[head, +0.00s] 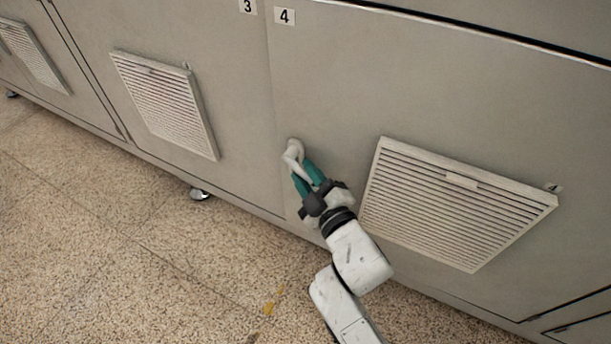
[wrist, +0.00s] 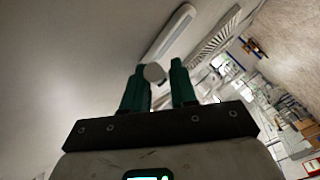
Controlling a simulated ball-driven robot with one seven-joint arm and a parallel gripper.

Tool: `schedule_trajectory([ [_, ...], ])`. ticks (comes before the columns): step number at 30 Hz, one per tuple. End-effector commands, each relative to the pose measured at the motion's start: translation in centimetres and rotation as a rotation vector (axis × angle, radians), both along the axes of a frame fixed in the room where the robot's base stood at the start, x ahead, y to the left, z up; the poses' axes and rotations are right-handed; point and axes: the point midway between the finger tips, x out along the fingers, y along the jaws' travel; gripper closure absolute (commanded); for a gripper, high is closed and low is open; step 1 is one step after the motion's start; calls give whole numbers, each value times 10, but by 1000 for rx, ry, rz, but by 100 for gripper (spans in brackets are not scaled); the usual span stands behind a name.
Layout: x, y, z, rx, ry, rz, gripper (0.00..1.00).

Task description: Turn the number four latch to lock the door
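The number four latch (head: 293,152) is a pale, curved handle on the grey door (head: 340,100) below the "4" label (head: 284,16). Its lever hangs down, tilted slightly right, in the head view. My gripper (head: 306,176) is at the lever's lower end, with its two teal fingers parted. In the wrist view, a rounded grey end, seemingly the lever's (wrist: 153,73), shows between the fingertips of my gripper (wrist: 160,78). It is close to the left finger, and a small gap shows at the right finger. Contact cannot be told.
A louvred vent (head: 455,205) stands out from the door, right of my gripper. Another vent (head: 165,103) is on the door at left. A cabinet foot (head: 199,194) stands on the speckled floor (head: 110,240), which is open at the lower left.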

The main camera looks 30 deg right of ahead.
Motion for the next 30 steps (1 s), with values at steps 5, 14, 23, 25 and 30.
schedule_trajectory([
  [5, 7, 0, 0, 0, 1, -1, 73],
  [14, 7, 0, 0, 1, 2, -1, 79],
  [23, 7, 0, 0, 1, 1, -1, 100],
  [25, 7, 0, 0, 1, 1, -1, 100],
  [30, 7, 0, 0, 1, 1, -1, 100],
])
